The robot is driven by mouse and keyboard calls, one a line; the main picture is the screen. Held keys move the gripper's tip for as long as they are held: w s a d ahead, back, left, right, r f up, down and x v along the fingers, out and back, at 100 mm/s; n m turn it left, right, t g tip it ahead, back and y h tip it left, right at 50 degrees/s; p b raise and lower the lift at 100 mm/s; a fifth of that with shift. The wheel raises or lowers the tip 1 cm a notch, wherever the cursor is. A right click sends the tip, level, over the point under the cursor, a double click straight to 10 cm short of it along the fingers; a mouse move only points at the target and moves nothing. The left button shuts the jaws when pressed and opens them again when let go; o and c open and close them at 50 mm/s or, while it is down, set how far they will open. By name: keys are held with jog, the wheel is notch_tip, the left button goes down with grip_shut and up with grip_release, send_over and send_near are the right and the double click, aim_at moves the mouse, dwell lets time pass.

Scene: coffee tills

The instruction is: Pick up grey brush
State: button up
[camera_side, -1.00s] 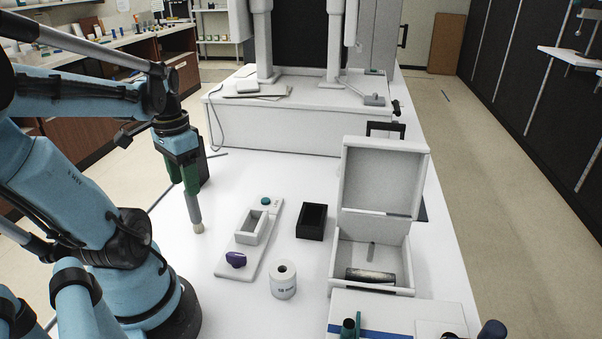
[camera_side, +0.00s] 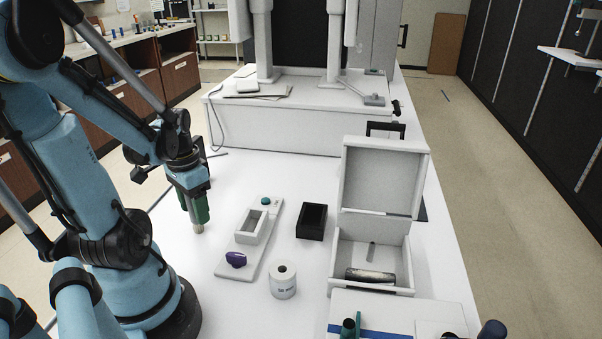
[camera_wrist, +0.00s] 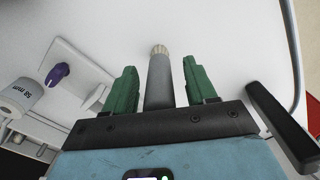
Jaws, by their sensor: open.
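The grey brush (camera_wrist: 158,85) is a plain grey cylinder with a pale, ribbed end. In the wrist view it lies between the two green fingers of my gripper (camera_wrist: 160,88), with a gap on each side. In the side view the brush's pale lower end (camera_side: 198,229) shows just under my gripper (camera_side: 197,212), at the left part of the white table. The brush looks about upright. Its upper part is hidden by the fingers and wrist. My gripper is open around it.
To the right are a white tray (camera_side: 229,267) with a purple-knobbed tool (camera_side: 236,260), a white paper roll (camera_side: 283,284) and a small black box (camera_side: 312,219). An open white case (camera_side: 340,261) holds a dark cylinder (camera_side: 370,276). A large white machine (camera_side: 285,130) stands behind.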

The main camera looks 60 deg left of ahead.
jog(key=shift+f, duration=0.55)
grip_shut()
jog(key=shift+r, duration=0.15)
